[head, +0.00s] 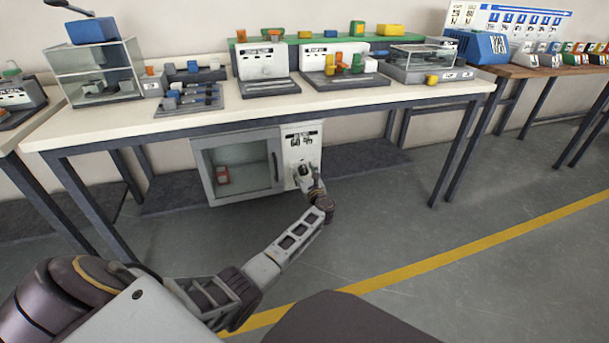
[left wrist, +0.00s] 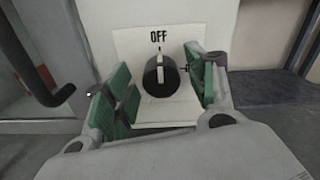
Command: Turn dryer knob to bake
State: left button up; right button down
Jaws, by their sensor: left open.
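The dryer (head: 238,168) stands under the white workbench, with a glass door at left and a white control panel (head: 301,141) at right. My left gripper (head: 304,168) is in front of the panel's lower part. In the left wrist view the black dryer knob (left wrist: 161,76) sits on a white plate with the word OFF above it. The knob's light pointer line points up, about toward OFF. My left gripper (left wrist: 160,90) is open, with green finger pads on either side of the knob and a visible gap at each side. My right gripper is not in view.
The dark door handle (left wrist: 28,62) is close to the left finger in the left wrist view. The workbench (head: 240,112) above holds several lab devices. Its legs stand at both sides. The grey floor (head: 400,215) in front is clear.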

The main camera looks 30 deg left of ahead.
pick_arm(q)
jog(key=shift+w, duration=0.1)
jog(key=shift+c, duration=0.7)
jog(key=c, duration=0.9)
